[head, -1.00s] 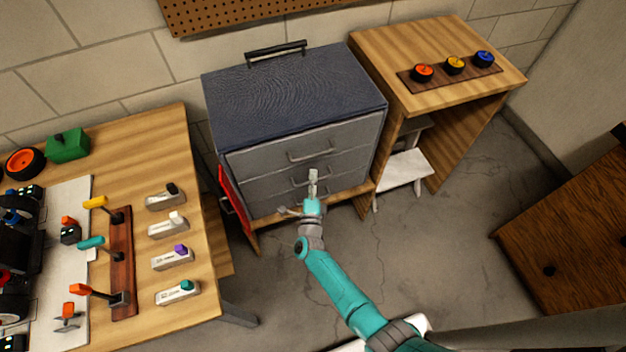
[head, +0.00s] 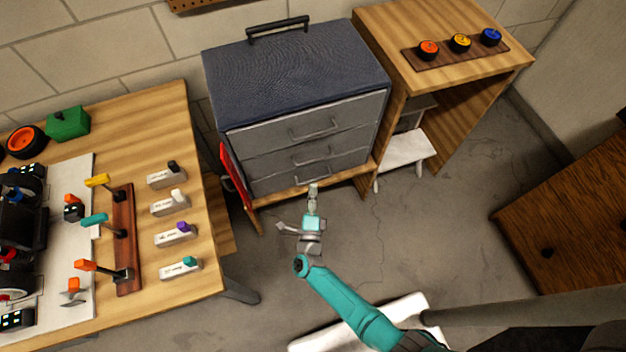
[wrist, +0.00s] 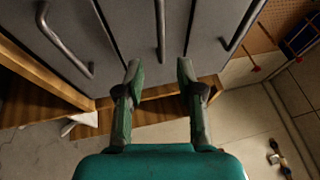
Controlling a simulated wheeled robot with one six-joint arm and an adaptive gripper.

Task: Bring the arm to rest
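My teal arm (head: 345,300) reaches forward from the lower right in the head view. My gripper (head: 313,188) is in front of the grey drawer cabinet (head: 290,85), near its lowest drawer. In the wrist view my gripper (wrist: 159,75) has its two green fingers apart with nothing between them. The cabinet's drawer fronts and bar handles (wrist: 160,30) are beyond the fingertips. All drawers look shut.
A brown cabinet (head: 570,220) stands at right. Floor between is clear.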

